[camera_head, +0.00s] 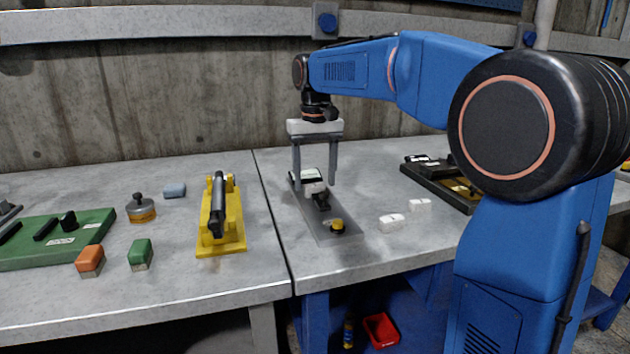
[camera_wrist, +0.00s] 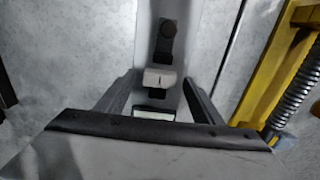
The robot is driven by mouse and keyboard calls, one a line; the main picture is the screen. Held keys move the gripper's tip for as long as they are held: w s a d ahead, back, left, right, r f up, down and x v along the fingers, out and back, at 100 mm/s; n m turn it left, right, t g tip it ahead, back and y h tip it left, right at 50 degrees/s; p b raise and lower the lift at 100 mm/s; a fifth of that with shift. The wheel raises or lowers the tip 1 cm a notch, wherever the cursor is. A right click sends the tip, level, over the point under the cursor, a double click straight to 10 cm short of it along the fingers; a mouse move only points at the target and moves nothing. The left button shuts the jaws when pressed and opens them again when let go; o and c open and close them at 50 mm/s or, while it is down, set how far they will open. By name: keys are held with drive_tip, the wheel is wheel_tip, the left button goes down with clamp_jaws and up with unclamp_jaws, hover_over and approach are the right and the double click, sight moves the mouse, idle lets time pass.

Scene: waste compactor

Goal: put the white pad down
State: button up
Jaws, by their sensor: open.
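My gripper (camera_head: 315,182) is open, pointing down over a grey plate fixture (camera_head: 330,236) on the bench. A white pad (camera_head: 314,188) sits on the dark holder of this fixture. In the wrist view the white pad (camera_wrist: 160,79) lies between my two finger tips, with a gap on each side. I cannot tell how far the tips are above or beside it. A second pale piece with a dark edge (camera_wrist: 153,113) shows closer to my palm. Two more white pads (camera_head: 391,222) (camera_head: 419,205) lie loose on the bench to the right of the fixture.
A yellow fixture (camera_head: 222,240) with a black cylinder stands to the left. Farther left are a green board (camera_head: 75,237), an orange block (camera_head: 90,261) and a green block (camera_head: 141,255). A dark tray (camera_head: 440,183) lies at the right. Bare bench surrounds the loose pads.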

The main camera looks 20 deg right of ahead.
sight(315, 186)
wheel_tip(315, 186, up, 11)
idle(0.4)
drive_tip(key=shift+s, duration=0.1)
